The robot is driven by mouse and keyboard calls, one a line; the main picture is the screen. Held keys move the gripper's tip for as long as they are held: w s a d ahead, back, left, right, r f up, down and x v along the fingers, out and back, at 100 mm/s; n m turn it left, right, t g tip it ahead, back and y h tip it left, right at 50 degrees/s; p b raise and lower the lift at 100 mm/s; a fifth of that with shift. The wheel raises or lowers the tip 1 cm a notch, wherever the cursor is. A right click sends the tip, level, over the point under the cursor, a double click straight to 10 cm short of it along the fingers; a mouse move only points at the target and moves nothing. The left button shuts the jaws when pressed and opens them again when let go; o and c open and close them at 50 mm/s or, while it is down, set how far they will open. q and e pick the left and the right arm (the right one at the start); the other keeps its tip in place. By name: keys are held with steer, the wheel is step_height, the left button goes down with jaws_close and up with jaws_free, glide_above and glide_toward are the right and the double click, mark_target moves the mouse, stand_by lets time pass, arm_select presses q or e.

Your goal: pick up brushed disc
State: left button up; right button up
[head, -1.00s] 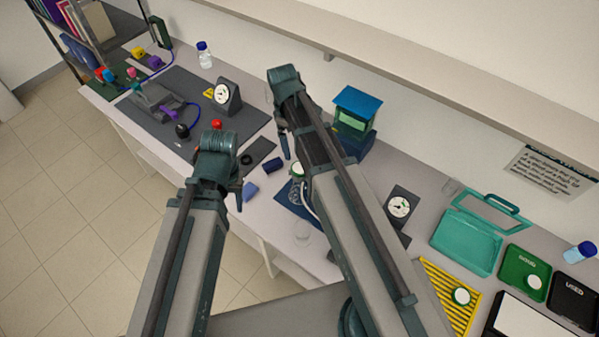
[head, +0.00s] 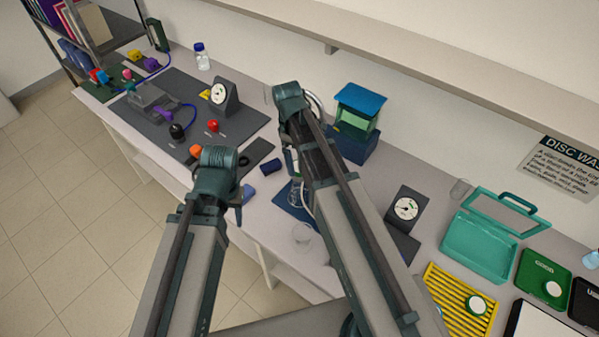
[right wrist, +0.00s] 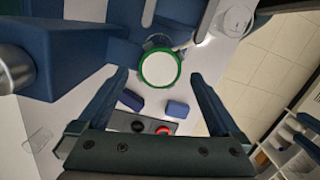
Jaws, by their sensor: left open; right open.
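A round white disc with a green rim (right wrist: 160,68) shows in the right wrist view, beyond and between the fingertips of my right gripper (right wrist: 160,77). That gripper is open, with no contact visible. In the head view my right arm hides most of this spot. Other white discs lie on the yellow ribbed rack (head: 450,312) and on the green tray (head: 541,268). I cannot tell from the surfaces which disc is brushed. My left gripper (head: 241,203) is open above the bench's front edge, its fingers partly hidden by its arm.
A blue box instrument (head: 358,108) stands behind my right gripper. A clear beaker (head: 303,236) stands near the front edge. Dark blue blocks (head: 271,166) and a dial gauge (head: 407,210) are close by. An open teal case (head: 478,247) is at the right.

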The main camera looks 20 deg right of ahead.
step_height(320, 180, down, 2)
steer(key=shift+d+f+b, duration=0.1)
steer(key=shift+f+b, duration=0.05)
steer(key=shift+b, duration=0.5)
arm_select(q)
step_height(320, 180, down, 2)
steer(key=shift+f, duration=0.1)
arm_select(e)
steer(key=shift+s, duration=0.1)
steer(key=c, duration=1.3)
step_height(320, 180, up, 2)
steer(key=shift+p, duration=0.95)
step_height(320, 180, up, 2)
steer(key=shift+r+p, duration=0.1)
steer(key=shift+p, duration=0.95)
arm_select(q)
step_height(320, 180, up, 5)
steer(key=shift+p, duration=0.55)
arm_select(e)
steer(key=s+a+r, duration=0.1)
steer(key=s+a, duration=1)
steer(key=shift+a, duration=0.2)
